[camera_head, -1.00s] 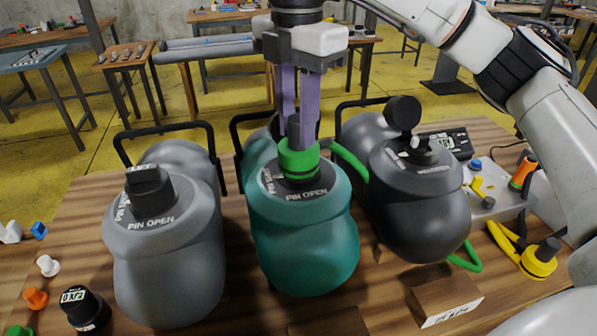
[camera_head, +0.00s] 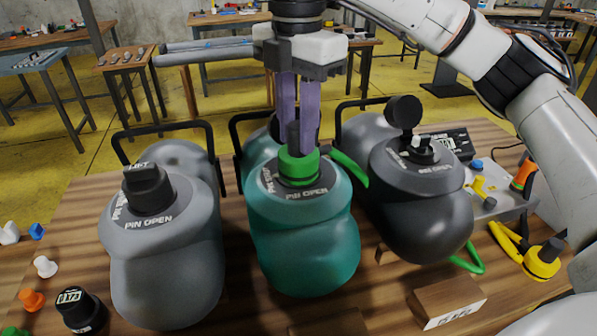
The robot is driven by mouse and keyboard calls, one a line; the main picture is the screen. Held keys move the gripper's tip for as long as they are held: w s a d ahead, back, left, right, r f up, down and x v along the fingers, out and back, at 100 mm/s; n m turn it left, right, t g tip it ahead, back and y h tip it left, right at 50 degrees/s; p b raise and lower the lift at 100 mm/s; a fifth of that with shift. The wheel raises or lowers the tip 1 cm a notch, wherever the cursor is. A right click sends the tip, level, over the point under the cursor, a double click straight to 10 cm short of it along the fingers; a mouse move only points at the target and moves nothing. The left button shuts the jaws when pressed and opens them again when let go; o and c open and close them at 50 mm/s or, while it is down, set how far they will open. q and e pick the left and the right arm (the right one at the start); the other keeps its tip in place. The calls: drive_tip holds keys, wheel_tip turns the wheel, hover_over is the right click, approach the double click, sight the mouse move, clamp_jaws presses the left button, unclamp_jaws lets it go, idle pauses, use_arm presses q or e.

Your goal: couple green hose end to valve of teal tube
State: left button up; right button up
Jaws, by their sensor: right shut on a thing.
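The teal tube (camera_head: 305,250) lies in the middle of the table. Its valve, ringed by a label reading PIN OPEN, is on top and mostly hidden under the green hose end (camera_head: 299,166). My right gripper (camera_head: 296,140) points down and is shut on the green hose end, its purple fingers around the dark upper part. The hose end sits upright at the valve; I cannot tell whether it is locked. The green hose (camera_head: 349,168) runs from it to the right, behind the dark grey tube. My left gripper is not in view.
A grey tube (camera_head: 165,255) with a black cap (camera_head: 148,187) stands left. A dark grey tube (camera_head: 420,205) with an open flipped-up cap (camera_head: 404,112) stands right. A yellow hose end (camera_head: 542,259), a wooden block (camera_head: 447,300) and small loose caps lie around. Black handles rise behind the tubes.

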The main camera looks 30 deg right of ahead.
drive_tip(key=m, duration=0.3)
drive_tip(key=shift+m, duration=0.4)
drive_tip(key=m, duration=0.4)
drive_tip(key=shift+w+b, duration=0.1)
drive_tip(key=shift+b, duration=0.2)
